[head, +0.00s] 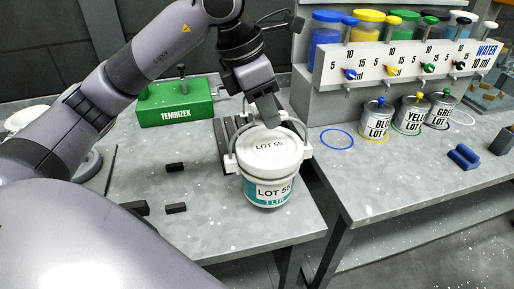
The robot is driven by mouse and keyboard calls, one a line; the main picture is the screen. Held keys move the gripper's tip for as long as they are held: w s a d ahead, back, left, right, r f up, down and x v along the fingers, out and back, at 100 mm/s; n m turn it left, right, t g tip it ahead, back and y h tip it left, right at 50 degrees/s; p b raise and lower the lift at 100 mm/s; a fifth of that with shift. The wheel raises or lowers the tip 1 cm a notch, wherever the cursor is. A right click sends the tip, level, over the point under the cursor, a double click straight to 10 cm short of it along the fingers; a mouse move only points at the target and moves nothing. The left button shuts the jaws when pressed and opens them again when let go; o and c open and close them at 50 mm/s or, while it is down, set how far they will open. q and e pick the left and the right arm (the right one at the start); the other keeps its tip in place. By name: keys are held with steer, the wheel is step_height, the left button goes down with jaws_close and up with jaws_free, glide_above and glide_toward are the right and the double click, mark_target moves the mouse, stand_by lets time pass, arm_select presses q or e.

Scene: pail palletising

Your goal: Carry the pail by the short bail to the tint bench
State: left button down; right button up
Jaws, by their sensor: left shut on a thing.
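The pail (267,183) is white with a teal band, marked "LOT 55" on its lid and side. It stands upright near the right edge of the left grey bench, and I cannot tell whether its base touches the bench. A grey bail (233,147) arches up over the lid. My left gripper (268,117) comes down from above at the back of the lid and is shut on the bail; its fingertips are partly hidden. My right gripper is not in view. The bench with the colour dispenser, the tint bench (374,195), stands to the right.
A green "TEMRIZEK" box (176,103) sits behind on the left bench. Small black blocks (175,208) lie left of the pail. Several labelled cans (376,120) and a blue block (463,157) stand on the right bench. A gap separates the benches; the right bench's front left is clear.

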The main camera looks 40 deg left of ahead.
arm_select(q)
steer(key=shift+w+d+r, duration=0.25)
steer(key=shift+w+d, duration=0.2)
steer(key=shift+w, duration=0.1)
steer(key=shift+w+d+p, duration=0.55)
steer(key=shift+w+d, duration=0.2)
steer(key=shift+w, duration=0.15)
steer(key=w+d+p, duration=0.7)
steer(key=w+d, duration=0.7)
steer(key=w, duration=0.3)
steer(key=shift+w+d, duration=0.15)
steer(key=shift+d, duration=0.25)
stand_by(0.4)
steer(key=shift+f+b, duration=0.7)
steer(key=shift+f, duration=1)
stand_by(0.4)
steer(key=c, duration=1)
jaws_free()
steer(key=shift+c, duration=0.2)
